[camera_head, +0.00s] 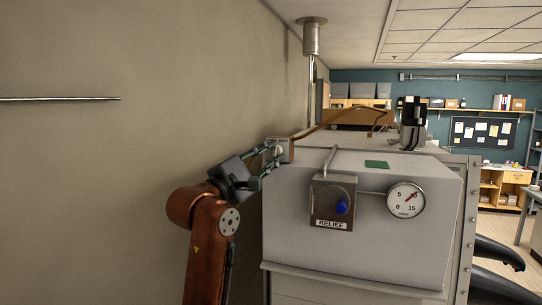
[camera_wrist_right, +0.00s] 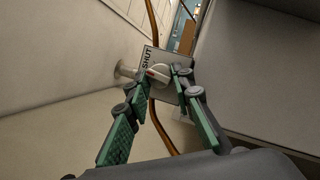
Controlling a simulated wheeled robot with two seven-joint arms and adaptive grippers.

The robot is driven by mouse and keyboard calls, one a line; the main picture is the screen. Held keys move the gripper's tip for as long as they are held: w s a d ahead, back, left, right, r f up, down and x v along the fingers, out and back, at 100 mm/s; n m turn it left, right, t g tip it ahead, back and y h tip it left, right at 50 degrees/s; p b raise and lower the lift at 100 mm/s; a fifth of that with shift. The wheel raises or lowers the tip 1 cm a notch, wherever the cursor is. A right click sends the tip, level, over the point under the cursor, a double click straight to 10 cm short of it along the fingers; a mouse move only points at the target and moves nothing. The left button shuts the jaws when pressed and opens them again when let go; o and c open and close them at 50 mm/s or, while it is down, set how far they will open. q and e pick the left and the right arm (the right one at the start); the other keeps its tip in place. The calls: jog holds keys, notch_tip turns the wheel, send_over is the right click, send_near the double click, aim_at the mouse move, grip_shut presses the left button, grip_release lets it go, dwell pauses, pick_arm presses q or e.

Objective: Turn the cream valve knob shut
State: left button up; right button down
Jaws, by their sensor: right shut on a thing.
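The cream valve knob (camera_wrist_right: 160,74) sits on a pale plate (camera_wrist_right: 165,53) in the right wrist view. A red mark shows at its left end, close to the plate edge lettered SHUT. My right gripper (camera_wrist_right: 160,79) is shut on the knob, one green finger on each side. In the head view, my right gripper (camera_head: 267,166) reaches the small valve plate (camera_head: 288,150) at the left rear of the grey cabinet. The knob is small and partly hidden by the fingers there. My left gripper is not in view.
The grey cabinet (camera_head: 375,235) carries a RELIEF panel with a blue knob (camera_head: 342,207) and a round gauge (camera_head: 405,200). A brown tube (camera_wrist_right: 153,115) runs behind the plate. The wall (camera_head: 130,170) stands close on the left, leaving a narrow gap.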

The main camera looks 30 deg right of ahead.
jog(key=m+p, duration=0.1)
jog(key=m, duration=0.1)
jog(key=m+g+y, duration=0.1)
jog(key=m, duration=0.1)
jog(key=m+g+p, duration=0.1)
jog(key=m, duration=0.1)
jog(key=shift+r+m+p, duration=0.3)
jog(key=shift+r+p, duration=0.05)
jog(key=shift+r, duration=0.05)
jog(key=shift+m+g+y+p, duration=0.3)
jog(key=shift+m+y+p, duration=0.1)
jog(key=shift+m, duration=0.4)
jog(key=shift+f, duration=0.2)
jog(key=c, duration=1.7)
grip_release()
jog(key=shift+a, duration=0.1)
jog(key=shift+v, duration=4)
jog(key=shift+r, duration=0.15)
